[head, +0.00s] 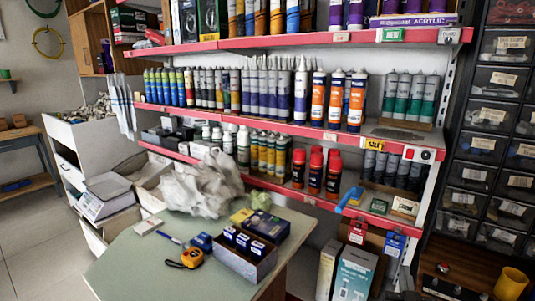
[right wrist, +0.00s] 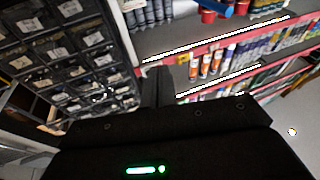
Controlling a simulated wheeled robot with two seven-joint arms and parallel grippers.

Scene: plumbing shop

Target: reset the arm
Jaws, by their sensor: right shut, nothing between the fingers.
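My right gripper (right wrist: 156,88) shows in the right wrist view as dark fingers closed together, with nothing between them. It is in free space, with shelving and drawers beyond it. The dark wrist body with a green light fills the lower part of that view. I cannot make out the right gripper clearly in the head view. My left gripper is in neither view.
A green-topped table (head: 130,262) holds an orange tape measure (head: 191,258), a box of small blue-labelled packs (head: 245,258) and a crumpled plastic bag (head: 200,187). Red-edged shelves (head: 270,126) of cartridges stand behind. Drawers (head: 482,143) and a yellow cup (head: 510,284) are at right.

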